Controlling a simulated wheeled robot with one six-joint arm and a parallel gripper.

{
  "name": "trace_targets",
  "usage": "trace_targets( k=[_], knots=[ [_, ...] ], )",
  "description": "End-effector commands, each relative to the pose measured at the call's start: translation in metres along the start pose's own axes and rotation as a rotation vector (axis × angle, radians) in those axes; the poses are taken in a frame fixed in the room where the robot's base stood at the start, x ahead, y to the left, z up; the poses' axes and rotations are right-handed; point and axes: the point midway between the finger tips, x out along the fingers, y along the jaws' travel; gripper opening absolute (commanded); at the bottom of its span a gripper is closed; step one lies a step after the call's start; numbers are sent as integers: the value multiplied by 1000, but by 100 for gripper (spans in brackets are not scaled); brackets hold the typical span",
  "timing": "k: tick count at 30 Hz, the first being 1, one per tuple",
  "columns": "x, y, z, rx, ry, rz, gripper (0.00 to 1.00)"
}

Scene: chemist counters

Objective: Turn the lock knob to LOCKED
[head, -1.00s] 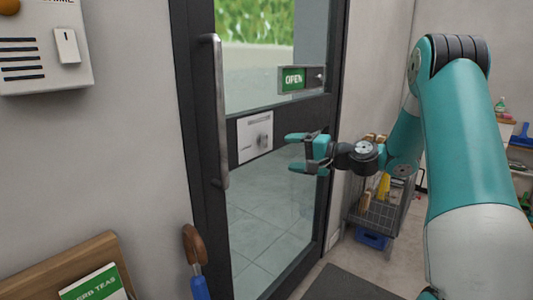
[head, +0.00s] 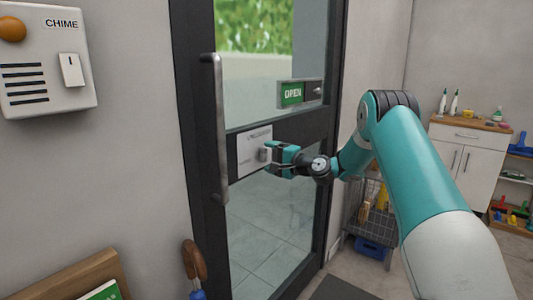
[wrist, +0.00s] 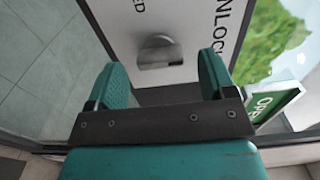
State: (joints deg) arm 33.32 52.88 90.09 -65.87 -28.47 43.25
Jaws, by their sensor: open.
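The lock knob (wrist: 158,52) is a small grey metal knob on a white lock plate (head: 255,143) on the glass door's dark crossbar. In the wrist view the plate (wrist: 190,25) shows partly cut-off lettering, "UNLOCK" on one side and an ending "ED" on the other. My gripper (head: 277,157) is at the plate's right side in the head view. In the wrist view my gripper (wrist: 165,80) is open, with its teal fingers on either side of the knob and the knob just beyond the tips. I cannot tell whether they touch it.
A long vertical door handle (head: 216,130) stands left of the plate. An OPEN sign (head: 291,94) is above it. A chime box (head: 45,60) is on the left wall. A wire cart (head: 368,220) stands right of the door.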

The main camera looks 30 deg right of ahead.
Motion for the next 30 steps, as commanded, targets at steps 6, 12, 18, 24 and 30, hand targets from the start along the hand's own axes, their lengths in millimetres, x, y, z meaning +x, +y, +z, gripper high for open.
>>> trace_targets(
  k=[6,12,18,24,30],
  knots=[
    [20,0,0,-1,0,-1,77],
    [22,0,-1,0,2,0,77],
    [21,0,-1,0,2,0,56],
    [21,0,-1,0,2,0,27],
    [21,2,-1,-19,2,0,27]
  ],
)
